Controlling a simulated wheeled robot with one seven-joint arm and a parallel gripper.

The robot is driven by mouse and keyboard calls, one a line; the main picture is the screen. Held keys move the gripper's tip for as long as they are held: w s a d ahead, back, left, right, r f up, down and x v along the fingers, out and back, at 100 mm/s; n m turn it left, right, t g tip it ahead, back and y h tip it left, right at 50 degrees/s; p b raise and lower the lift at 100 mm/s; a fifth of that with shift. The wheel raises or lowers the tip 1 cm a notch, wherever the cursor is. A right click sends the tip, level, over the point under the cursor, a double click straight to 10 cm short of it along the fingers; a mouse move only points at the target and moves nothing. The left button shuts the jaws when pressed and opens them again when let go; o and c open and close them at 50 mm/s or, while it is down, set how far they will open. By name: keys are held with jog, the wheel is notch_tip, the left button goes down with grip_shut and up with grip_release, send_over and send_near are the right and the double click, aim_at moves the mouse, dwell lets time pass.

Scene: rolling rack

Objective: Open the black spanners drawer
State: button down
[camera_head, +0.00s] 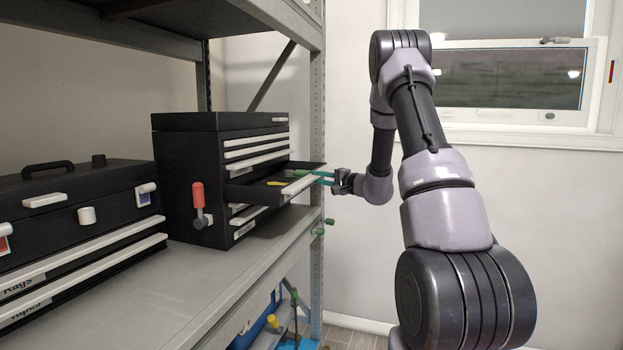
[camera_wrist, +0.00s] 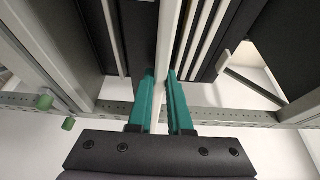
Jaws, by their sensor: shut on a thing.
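The black tool chest (camera_head: 185,165) stands on the rack shelf and has several drawers with white handle strips. One black drawer (camera_head: 240,190) is pulled out toward my arm, and tools with green and yellow parts show inside. Its label is not readable. My gripper (camera_head: 322,178) is at the front of this drawer, with teal fingers. In the wrist view, the fingers (camera_wrist: 164,95) are closed on either side of the white handle strip (camera_wrist: 169,45) of the drawer. The fingers grip this strip.
A second black chest (camera_head: 80,215) with white drawer strips stands to the left on the shelf (camera_head: 190,285). A red-handled tool (camera_head: 198,198) is on the near side of the drawer chest. A rack post (camera_head: 317,120) stands close behind my gripper. The room right of the rack is open.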

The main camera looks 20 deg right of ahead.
jog(key=shift+f, duration=0.1)
jog(key=c, duration=0.8)
grip_release()
jog(key=shift+c, duration=0.2)
jog(key=v, duration=1.1)
